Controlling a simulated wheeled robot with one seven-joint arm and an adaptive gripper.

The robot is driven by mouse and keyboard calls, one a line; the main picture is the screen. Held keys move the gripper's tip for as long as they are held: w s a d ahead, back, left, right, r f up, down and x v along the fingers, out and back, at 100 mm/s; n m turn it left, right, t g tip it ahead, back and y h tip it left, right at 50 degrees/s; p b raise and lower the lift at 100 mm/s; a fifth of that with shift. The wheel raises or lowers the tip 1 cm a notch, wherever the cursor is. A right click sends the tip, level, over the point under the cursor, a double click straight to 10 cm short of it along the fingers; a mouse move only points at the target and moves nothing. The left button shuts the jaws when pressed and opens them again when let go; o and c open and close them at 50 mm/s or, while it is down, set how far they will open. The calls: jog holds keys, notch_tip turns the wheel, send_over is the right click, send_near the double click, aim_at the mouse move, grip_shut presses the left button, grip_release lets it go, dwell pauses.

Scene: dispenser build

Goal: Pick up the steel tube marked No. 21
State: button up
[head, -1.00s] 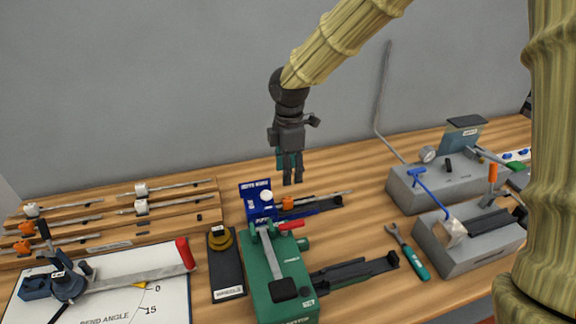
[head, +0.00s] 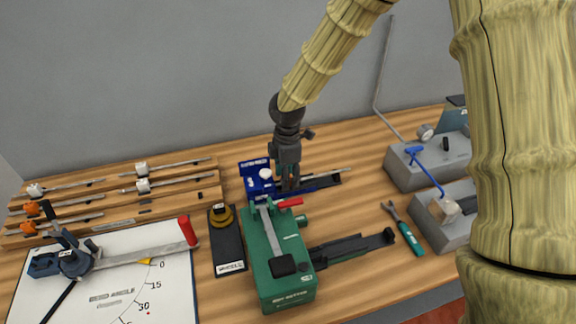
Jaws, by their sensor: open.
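My gripper (head: 290,186) points down over the blue fixture (head: 262,182) near the middle of the table. Its jaws are open. A thin steel tube (head: 335,173) lies along this fixture and sticks out to the right of my gripper. The fingers are at the tube and hide part of it; I cannot tell whether they touch it. Other steel tubes with white or orange tags lie on the wooden rack (head: 112,212) at the left. The numbers on the tags are too small to read, so I cannot tell which tube is No. 21.
A green bench tool (head: 275,262) with a red-handled lever stands just in front of the blue fixture. A black tray marked wheels (head: 227,245) is left of it. A bend-angle board (head: 110,290) lies front left.

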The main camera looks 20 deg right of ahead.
aim_at(302, 178)
jog(key=shift+f, duration=0.2)
jog(key=shift+c, duration=0.2)
grip_shut()
jog(key=shift+d, duration=0.2)
jog(key=shift+w+d+p, duration=0.1)
jog(key=shift+d+p, duration=0.8)
jog(key=shift+d, duration=1.25)
